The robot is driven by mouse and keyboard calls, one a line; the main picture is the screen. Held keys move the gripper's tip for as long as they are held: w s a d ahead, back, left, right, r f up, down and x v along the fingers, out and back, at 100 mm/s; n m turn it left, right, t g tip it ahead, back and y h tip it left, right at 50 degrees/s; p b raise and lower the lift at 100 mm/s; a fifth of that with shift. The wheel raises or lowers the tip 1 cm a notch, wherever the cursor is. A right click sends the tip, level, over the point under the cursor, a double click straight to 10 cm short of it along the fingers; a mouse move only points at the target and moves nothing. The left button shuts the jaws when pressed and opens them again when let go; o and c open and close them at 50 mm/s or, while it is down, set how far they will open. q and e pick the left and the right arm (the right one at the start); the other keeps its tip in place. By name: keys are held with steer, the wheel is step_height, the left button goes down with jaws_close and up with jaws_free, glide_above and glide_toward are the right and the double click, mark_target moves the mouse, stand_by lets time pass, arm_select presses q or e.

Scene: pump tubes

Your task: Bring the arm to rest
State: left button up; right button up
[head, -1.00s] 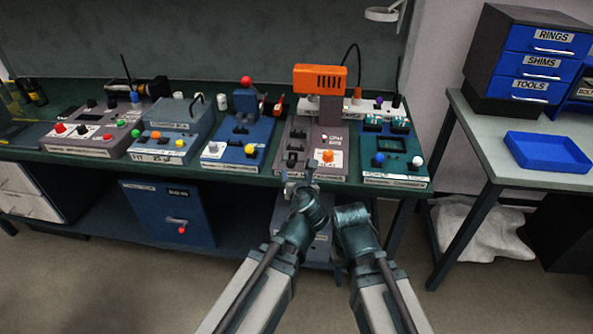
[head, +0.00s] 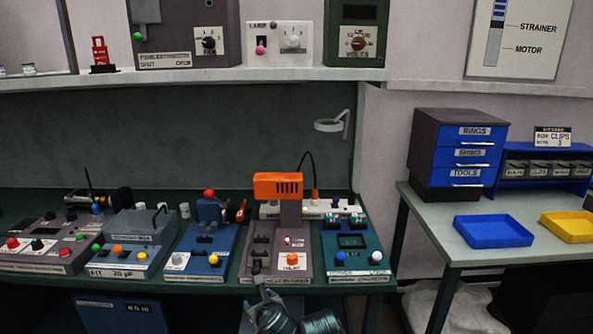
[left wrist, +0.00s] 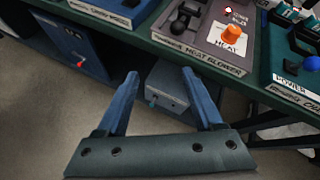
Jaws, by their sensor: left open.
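My left gripper (head: 262,287) shows at the bottom of the head view, just in front of the bench's front edge, below the heat blower (head: 276,235). In the left wrist view its two blue fingers (left wrist: 160,80) are spread apart with nothing between them. Below and beyond them is a grey box (left wrist: 170,88) under the bench. Only a rounded teal part of my right arm (head: 322,322) shows at the bottom edge of the head view; its jaws cannot be made out.
The green bench (head: 215,284) carries several control boxes, among them a blue one (head: 205,248) and a teal one (head: 353,257). A side table (head: 432,230) at right holds a drawer cabinet (head: 430,150), a blue tray (head: 493,231) and a yellow tray (head: 570,226).

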arm_select(q)
steer(key=s+d+n+g+h+p, duration=0.1)
steer(key=s+n+g+p, duration=0.1)
steer(key=s+n, duration=0.4)
steer(key=s+d+f+n+g+h+p, duration=0.1)
steer(key=s+n+g, duration=0.4)
steer(key=n, duration=0.5)
steer(key=s+d+f+n+g+h+p, duration=0.1)
steer(key=s+d+n+g+p, duration=0.2)
steer(key=s+n, duration=0.4)
steer(key=shift+n+g+p, duration=0.6)
steer(key=shift+n+p, duration=0.05)
steer(key=shift+n, duration=0.45)
